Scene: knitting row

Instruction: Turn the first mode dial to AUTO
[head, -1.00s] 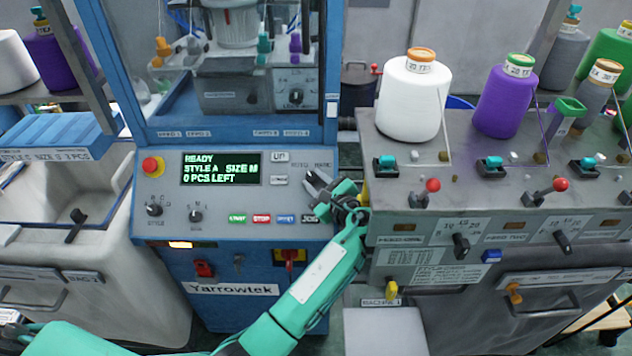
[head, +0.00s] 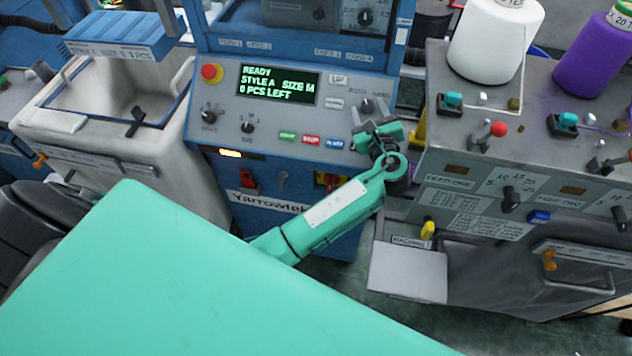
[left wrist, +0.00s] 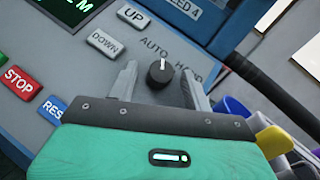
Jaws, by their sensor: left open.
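The mode dial (head: 367,105) is a small dark knob at the right of the blue machine's panel, under the AUTO and HAND labels. In the left wrist view the dial (left wrist: 159,74) shows a white mark pointing up, between the AUTO label on its left and the HAND label on its right. My left gripper (head: 372,124) is at the panel just below the dial in the head view. In the left wrist view its open fingers (left wrist: 160,88) stand either side of the dial with gaps; contact is not visible. My right gripper is not in view.
The UP (left wrist: 133,16) and DOWN (left wrist: 104,43) buttons lie left of the dial. STOP (head: 311,140) and a red emergency button (head: 212,73) are on the same panel. The display (head: 278,85) reads READY. A grey machine (head: 470,165) with yarn cones stands to the right.

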